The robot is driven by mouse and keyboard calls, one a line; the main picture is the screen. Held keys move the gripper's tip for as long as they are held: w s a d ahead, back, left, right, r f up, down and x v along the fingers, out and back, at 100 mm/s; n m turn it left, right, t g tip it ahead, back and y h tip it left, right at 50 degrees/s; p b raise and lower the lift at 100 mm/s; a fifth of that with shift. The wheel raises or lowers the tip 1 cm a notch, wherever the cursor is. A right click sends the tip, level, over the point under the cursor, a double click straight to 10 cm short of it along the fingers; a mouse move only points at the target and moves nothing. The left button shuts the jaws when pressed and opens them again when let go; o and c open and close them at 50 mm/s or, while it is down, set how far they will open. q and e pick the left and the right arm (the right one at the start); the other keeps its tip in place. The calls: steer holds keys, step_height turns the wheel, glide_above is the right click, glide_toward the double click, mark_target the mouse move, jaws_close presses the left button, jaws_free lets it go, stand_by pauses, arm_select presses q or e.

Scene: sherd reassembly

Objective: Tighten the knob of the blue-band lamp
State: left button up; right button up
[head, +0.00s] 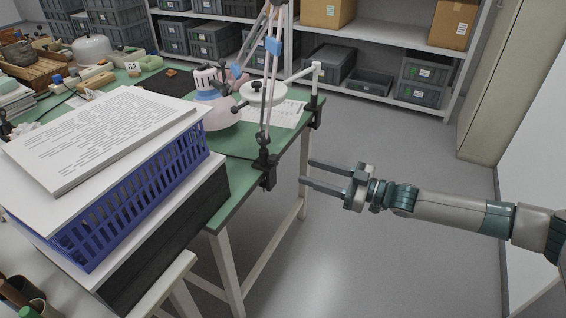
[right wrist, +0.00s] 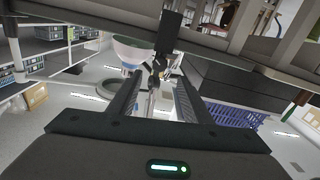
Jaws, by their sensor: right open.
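The blue-band lamp (head: 267,110) stands at the green table's right edge, its slim jointed arm carrying blue bands (head: 273,46). A black clamp (head: 268,176) holds its foot to the edge; the clamp also seems to show in the right wrist view (right wrist: 171,33). Small dark fittings sit at the lamp's base (head: 263,155); I cannot tell which is the knob. My right gripper (head: 307,172) is open and empty, right of the clamp and apart from it, fingers pointing left. In the right wrist view its fingers (right wrist: 157,85) flank the lamp's base beyond. My left gripper is out of view.
A blue crate (head: 140,190) with a paper stack (head: 100,135) on top stands high at the left front. A second, white-posted lamp (head: 316,85) is clamped behind. Shelves with grey bins (head: 330,65) line the back. Floor right of the table is clear.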

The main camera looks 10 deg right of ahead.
mark_target(278, 162)
steer(key=x, duration=0.8)
steer(key=shift+w+a, duration=0.15)
steer(key=shift+w, duration=0.05)
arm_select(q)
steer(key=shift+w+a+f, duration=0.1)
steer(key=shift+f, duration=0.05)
arm_select(e)
steer(key=shift+w+a, duration=0.3)
steer(key=shift+a, duration=0.15)
steer(key=c, duration=1.1)
steer(key=shift+o, duration=0.2)
steer(key=m+p, duration=0.2)
steer(key=m, duration=0.1)
steer(key=shift+r, duration=0.1)
steer(key=shift+m+p, duration=0.3)
steer(key=shift+m, duration=0.4)
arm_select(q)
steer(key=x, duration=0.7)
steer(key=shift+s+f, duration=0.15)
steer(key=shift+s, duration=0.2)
